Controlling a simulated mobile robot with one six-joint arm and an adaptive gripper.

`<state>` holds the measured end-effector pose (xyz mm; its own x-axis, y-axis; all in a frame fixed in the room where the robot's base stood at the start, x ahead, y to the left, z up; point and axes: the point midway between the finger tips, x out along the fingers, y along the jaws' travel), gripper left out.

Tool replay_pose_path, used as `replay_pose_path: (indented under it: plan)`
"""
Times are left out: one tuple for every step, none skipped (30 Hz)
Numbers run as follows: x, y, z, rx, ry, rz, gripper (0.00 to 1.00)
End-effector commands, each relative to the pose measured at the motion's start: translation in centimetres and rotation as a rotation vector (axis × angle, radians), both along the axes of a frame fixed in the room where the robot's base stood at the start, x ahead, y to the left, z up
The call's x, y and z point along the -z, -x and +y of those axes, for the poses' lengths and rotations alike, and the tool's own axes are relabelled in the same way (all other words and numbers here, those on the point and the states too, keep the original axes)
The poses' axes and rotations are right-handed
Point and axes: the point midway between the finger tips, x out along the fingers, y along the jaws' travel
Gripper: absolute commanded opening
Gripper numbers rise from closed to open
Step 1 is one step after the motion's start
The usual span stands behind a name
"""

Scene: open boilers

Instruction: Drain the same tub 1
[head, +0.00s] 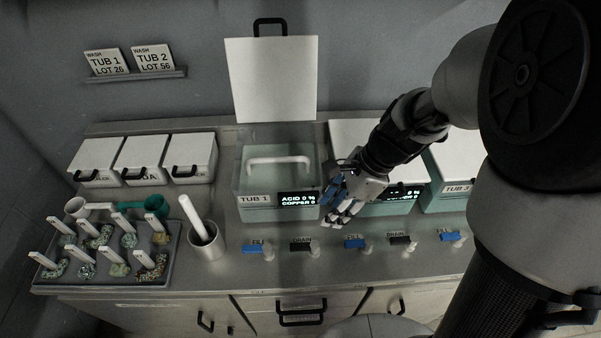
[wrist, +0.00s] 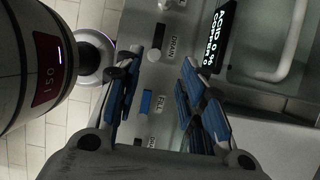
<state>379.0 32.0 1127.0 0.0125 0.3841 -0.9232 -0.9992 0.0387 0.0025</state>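Tub 1 (head: 250,215) stands open with its white lid (head: 271,80) raised. A white bar (head: 279,160) shows inside; the pale interior looks like clear liquid, but I cannot be sure. Its display (head: 297,199) reads acid 0 % and copper 0. In front are a blue fill lever (head: 253,249) and a dark drain lever (head: 301,246). My gripper (head: 342,215) hovers by the tub's front right corner, open and empty. In the wrist view, my gripper's blue-padded fingers (wrist: 168,70) are apart, with the drain label (wrist: 174,48) and a blue fill lever (wrist: 146,102) between them.
To the right stand tub 2, partly hidden by my arm, and tub 3 (head: 455,188), with more levers (head: 354,244) in front. At left are a grey tray (head: 100,278) of tagged samples, a cup (head: 207,248) with a white rod, and lidded boxes (head: 140,150).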

Motion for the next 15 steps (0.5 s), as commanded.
replay_pose_path:
  plan:
    - [0.6, 0.0, 0.2, 0.000, -0.001, 0.002, 0.37]
    - [1.0, 0.0, 0.4, -0.001, 0.000, 0.002, 0.37]
    - [1.6, 0.1, 0.6, -0.002, 0.000, 0.002, 0.37]
    - [2.1, 0.1, 0.8, -0.002, 0.000, 0.003, 0.37]
    - [2.7, 0.1, 1.0, -0.003, 0.001, 0.004, 0.37]
    - [3.5, 0.1, 1.3, -0.003, 0.000, 0.004, 0.37]
    - [4.1, 0.1, 1.6, -0.004, 0.000, 0.004, 0.37]
    - [4.7, 0.1, 1.8, -0.005, 0.001, 0.003, 0.37]
    - [5.6, 0.1, 2.1, -0.005, 0.000, 0.004, 0.37]
    - [6.2, 0.1, 2.4, -0.006, 0.001, 0.003, 0.37]
    - [6.8, 0.1, 2.7, -0.006, 0.001, 0.003, 0.37]
    - [7.6, 0.1, 3.0, -0.005, 0.001, 0.003, 0.37]
    - [8.2, 0.1, 3.2, -0.006, 0.001, 0.003, 0.37]
    - [8.9, 0.1, 3.5, -0.007, 0.001, 0.004, 0.37]
    - [9.7, 0.1, 3.8, -0.006, 0.001, 0.003, 0.37]
